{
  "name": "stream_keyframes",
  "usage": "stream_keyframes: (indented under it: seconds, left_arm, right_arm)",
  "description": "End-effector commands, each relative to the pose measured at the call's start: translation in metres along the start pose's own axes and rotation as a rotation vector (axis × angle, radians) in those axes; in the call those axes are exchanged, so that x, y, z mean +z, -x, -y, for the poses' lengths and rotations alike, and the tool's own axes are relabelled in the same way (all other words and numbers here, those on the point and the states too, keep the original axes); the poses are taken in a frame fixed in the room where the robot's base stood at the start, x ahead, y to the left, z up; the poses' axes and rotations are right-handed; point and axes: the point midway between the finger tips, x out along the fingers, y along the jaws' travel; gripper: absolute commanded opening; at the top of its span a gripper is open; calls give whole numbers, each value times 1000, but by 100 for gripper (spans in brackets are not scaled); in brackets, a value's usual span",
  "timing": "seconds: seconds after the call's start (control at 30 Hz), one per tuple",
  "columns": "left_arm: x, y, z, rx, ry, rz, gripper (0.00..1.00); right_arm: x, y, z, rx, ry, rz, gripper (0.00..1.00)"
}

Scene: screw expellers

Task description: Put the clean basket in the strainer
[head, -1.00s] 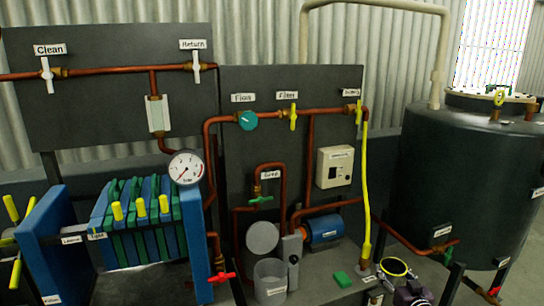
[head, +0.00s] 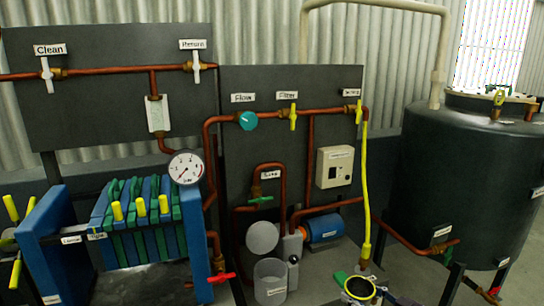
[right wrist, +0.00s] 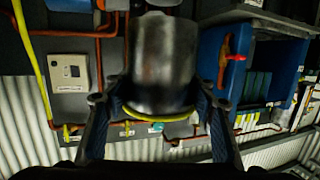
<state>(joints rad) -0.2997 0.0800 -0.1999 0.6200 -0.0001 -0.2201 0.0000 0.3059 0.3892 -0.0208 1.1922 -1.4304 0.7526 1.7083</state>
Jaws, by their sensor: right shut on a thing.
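The basket (head: 346,292) is a dark cup with a yellow rim, low in the head view, right of the clear cup. In the right wrist view the basket (right wrist: 163,58) shows as a grey metal cylinder with its yellow rim toward me. My right gripper (right wrist: 158,107) is shut on it, one finger on each side. The basket is apart from this cup. The cup's label is not legible. My left gripper is out of view.
A yellow hose (head: 368,190) hangs behind. A red-handled valve (head: 222,278) is left of the cup.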

Motion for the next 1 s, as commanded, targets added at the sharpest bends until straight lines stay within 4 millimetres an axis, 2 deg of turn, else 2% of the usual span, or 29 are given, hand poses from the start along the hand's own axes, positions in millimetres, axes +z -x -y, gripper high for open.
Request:
stream_keyframes:
  seconds: [0.17, 0.37, 0.57, 0.7, 0.9, 1.0]
  left_arm:
    - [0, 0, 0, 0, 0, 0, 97]
    - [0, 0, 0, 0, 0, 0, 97]
    - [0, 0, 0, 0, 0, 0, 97]
    - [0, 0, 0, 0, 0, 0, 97]
    - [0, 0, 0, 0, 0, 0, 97]
    - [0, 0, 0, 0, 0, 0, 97]
  right_arm:
    - [-10, 43, 10, -16, 9, 3, 25]
    - [-31, 95, 37, -56, 16, 4, 25]
    - [-57, 141, 81, -121, 28, 5, 25]
    - [-77, 170, 121, -183, 38, 4, 25]
    - [-100, 199, 175, -271, 54, 3, 25]
    - [-106, 207, 192, -299, 61, 2, 25]
